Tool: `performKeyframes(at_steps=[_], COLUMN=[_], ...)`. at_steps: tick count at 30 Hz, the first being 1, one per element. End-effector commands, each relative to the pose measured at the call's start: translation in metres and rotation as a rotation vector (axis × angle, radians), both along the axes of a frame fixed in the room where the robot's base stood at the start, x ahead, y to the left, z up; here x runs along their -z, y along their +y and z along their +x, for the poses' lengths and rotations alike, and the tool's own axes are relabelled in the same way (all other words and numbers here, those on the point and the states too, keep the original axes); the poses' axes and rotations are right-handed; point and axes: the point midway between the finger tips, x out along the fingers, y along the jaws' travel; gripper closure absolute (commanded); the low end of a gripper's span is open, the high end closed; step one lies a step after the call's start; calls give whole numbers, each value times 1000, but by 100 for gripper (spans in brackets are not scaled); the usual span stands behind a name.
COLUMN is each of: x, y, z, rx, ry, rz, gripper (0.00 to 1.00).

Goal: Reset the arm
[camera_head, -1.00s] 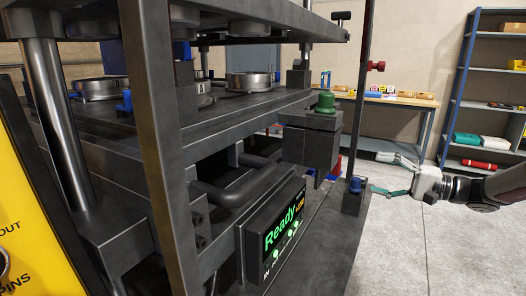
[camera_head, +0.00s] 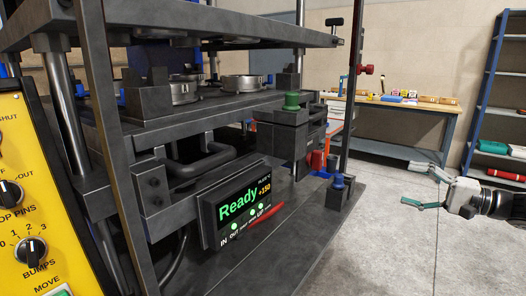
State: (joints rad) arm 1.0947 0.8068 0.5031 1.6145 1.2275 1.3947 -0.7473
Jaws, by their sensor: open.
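My gripper (camera_head: 421,184) is at the right side of the head view, at the end of my dark arm.
The press has a lit display (camera_head: 240,212) reading "Ready" and a yellow control panel (camera_head: 30,190) with knobs at the left. A workbench (camera_head: 394,104) with small items stands at the back. A blue shelf (camera_head: 490,95) stands at the right. The floor (camera_head: 390,240) by my gripper is clear.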

Motion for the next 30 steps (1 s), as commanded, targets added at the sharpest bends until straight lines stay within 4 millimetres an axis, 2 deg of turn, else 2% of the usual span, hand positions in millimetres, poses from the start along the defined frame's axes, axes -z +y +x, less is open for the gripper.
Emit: performKeyframes(at_steps=[1,11,17,20,23,27,30], x=[-4,-10,-16,-21,-27,-37,-44], y=[10,56,97,122,151,187,204], z=[-1,-15,-35,-52,-77,-123,-157], rx=[-19,-109,-190,-239,-293,-356,-382], ry=[8,90,167,214,268,344,381], rz=[-16,-123,-240,-321,-436,-626,-761], gripper=[27,27,27,27,27,27,27])
